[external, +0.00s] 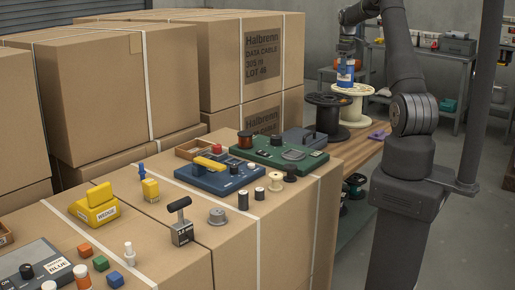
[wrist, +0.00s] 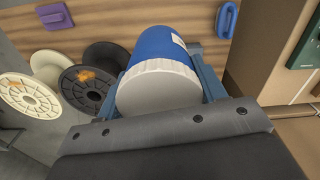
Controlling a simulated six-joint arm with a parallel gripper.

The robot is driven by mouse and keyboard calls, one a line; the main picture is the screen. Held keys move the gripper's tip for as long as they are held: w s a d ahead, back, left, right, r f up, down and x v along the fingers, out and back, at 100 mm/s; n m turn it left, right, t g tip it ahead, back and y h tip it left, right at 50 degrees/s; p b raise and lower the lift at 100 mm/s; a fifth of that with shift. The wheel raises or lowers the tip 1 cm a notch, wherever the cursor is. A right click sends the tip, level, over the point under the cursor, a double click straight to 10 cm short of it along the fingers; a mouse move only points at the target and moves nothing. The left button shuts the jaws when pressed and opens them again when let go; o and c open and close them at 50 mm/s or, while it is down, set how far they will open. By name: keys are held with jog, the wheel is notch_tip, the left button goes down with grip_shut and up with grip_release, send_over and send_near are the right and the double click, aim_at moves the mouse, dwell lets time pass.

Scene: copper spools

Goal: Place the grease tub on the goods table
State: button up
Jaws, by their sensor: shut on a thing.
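The grease tub, a blue cylinder with a white lid, is held in my gripper (wrist: 160,62). In the wrist view the tub (wrist: 155,48) sits between the two blue fingers with its lid toward the camera. In the external view the tub (external: 345,77) hangs below my gripper (external: 347,62), over or near the cream spool. The wooden-topped table (external: 352,147), which looks like the goods table, lies beyond the cartons. Its wood also shows in the wrist view (wrist: 110,18). The gap between tub and table is hard to judge.
A black spool (external: 327,116) and a cream spool (external: 353,104) stand close to the tub. A purple item (external: 378,136) lies on the wooden top, and a blue item (wrist: 227,18) shows in the wrist view. Cartons (external: 285,215) carrying controls and small parts stand in front.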

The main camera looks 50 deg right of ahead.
jog(key=s+d+m, duration=0.2)
jog(key=s+d, duration=0.6)
jog(key=s, duration=0.2)
notch_tip(320, 180, down, 22)
jog(key=shift+w+a+f, duration=0.5)
jog(key=shift+w+f, duration=1.45)
jog(key=shift+w+a+f, duration=0.55)
jog(key=shift+w+f, duration=1.35)
jog(key=shift+w, duration=0.1)
jog(key=shift+w+a+f, duration=0.5)
jog(key=shift+w+f, duration=1.45)
jog(key=shift+f, duration=0.2)
jog(key=o, duration=1.3)
